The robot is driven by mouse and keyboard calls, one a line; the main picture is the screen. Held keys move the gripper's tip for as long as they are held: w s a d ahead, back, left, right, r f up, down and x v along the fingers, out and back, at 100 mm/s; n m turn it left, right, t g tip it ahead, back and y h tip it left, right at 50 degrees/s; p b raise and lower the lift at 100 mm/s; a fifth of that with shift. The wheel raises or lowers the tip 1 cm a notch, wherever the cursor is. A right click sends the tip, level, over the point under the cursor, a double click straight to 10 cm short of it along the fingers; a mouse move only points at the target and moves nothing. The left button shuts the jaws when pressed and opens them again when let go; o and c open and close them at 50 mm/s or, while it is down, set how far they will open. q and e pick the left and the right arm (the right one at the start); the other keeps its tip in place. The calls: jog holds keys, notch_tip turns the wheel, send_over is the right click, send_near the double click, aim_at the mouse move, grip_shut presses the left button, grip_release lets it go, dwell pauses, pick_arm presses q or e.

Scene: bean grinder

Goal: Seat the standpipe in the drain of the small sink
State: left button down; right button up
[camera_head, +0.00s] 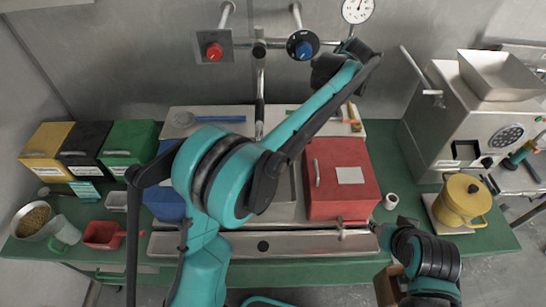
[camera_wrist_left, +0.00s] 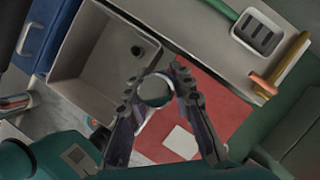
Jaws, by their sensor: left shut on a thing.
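In the left wrist view my left gripper (camera_wrist_left: 158,76) is shut on the standpipe (camera_wrist_left: 155,92), a pale, round-ended piece seen nearly end-on between the fingers. The small sink (camera_wrist_left: 88,72) is a grey rectangular basin at upper left in that view. Its dark round drain (camera_wrist_left: 137,50) shows above and left of the standpipe's end, apart from it in the picture. The pipe's height above the sink is unclear. In the head view my left arm covers most of the sink, and the left fingers are hidden. My right gripper (camera_head: 377,224) is near the counter's front; its finger opening is unclear.
A red box (camera_head: 335,190) with a white label stands right of the sink, beneath the gripper in the wrist view. Red and blue taps (camera_head: 214,51) are on the back wall. A grinder machine (camera_head: 480,120) and yellow pot (camera_head: 463,203) stand at the right.

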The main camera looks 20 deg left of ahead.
pick_arm(q)
jog(key=s+a+b, duration=0.2)
jog(key=s+a, duration=0.2)
jog(key=a, duration=0.8)
notch_tip(320, 180, down, 18)
jog(key=b, duration=0.4)
jog(key=shift+w+d+b, duration=0.3)
jog(key=shift+b, duration=0.1)
jog(key=shift+f, duration=0.2)
jog(key=c, duration=1.3)
grip_release()
jog(key=shift+r, duration=0.2)
